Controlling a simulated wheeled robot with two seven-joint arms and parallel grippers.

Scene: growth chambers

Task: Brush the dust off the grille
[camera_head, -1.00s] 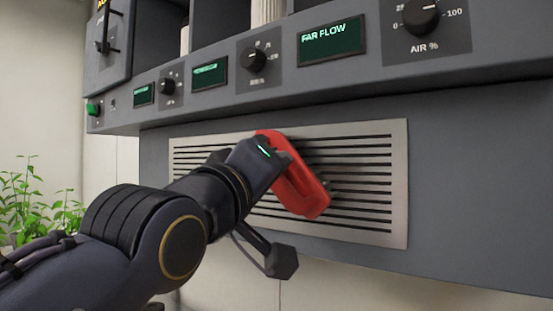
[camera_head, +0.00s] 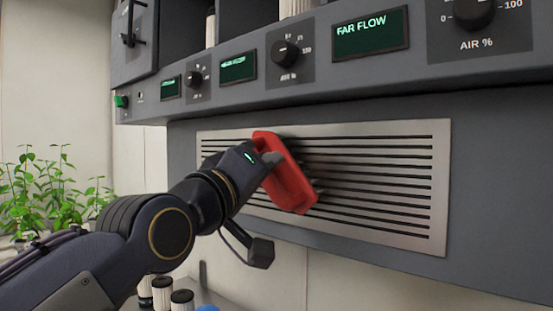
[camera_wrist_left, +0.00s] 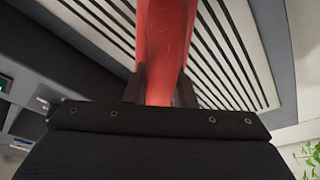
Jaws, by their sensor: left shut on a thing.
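The grille (camera_head: 400,215) is a pale metal panel with dark horizontal slots, set in the grey front under the control panel. A greyish smudge like dust shows on its middle slats (camera_head: 335,170), just right of the brush. My left gripper (camera_head: 268,160) is shut on a red brush (camera_head: 285,180), held tilted in front of the grille's left-centre part. Bristle tips show at its right edge; whether they touch the slats I cannot tell. In the left wrist view the red handle (camera_wrist_left: 163,50) sits between my two fingers, with the slots behind it. My right gripper is not in view.
A control panel with knobs (camera_head: 285,53) and green displays (camera_head: 370,33) juts out above the grille. Green plants (camera_head: 50,195) stand at the left. Several white, dark-topped containers (camera_head: 162,292) and a blue thing (camera_head: 207,308) are low at the bottom.

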